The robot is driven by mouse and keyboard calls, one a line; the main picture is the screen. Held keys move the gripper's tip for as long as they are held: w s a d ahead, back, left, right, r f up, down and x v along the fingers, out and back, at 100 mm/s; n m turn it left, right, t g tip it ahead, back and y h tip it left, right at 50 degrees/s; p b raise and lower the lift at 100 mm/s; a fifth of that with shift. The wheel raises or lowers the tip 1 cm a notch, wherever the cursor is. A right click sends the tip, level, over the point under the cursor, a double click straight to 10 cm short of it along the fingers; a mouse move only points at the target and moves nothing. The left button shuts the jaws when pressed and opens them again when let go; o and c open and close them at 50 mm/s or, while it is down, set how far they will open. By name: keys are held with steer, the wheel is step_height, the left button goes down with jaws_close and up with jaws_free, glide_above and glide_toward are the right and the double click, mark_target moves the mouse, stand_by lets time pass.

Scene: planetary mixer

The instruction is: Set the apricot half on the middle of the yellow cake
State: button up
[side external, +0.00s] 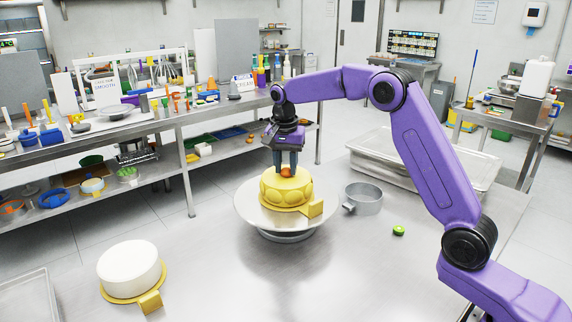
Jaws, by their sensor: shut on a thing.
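The yellow cake (288,192) sits on a gold board on a round metal turntable (247,212) near the middle of the steel table. The orange apricot half (286,172) is between the fingertips of my gripper (286,168), at the top of the cake. My gripper points straight down and is shut on the apricot half. It looks close to the middle of the cake's top. From this view I cannot tell whether the apricot half touches the cake.
A round metal pan (363,199) stands right of the turntable, with a small green item (399,230) nearby. A white cake (129,266) on a gold board is at the front left. A large metal tray (420,165) lies behind. The front middle of the table is clear.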

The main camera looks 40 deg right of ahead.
steer(key=shift+f, duration=0.15)
steer(key=o, duration=1)
step_height(320, 180, up, 12)
steer(key=a, duration=0.1)
steer(key=shift+s, duration=0.4)
steer(key=shift+a, duration=0.1)
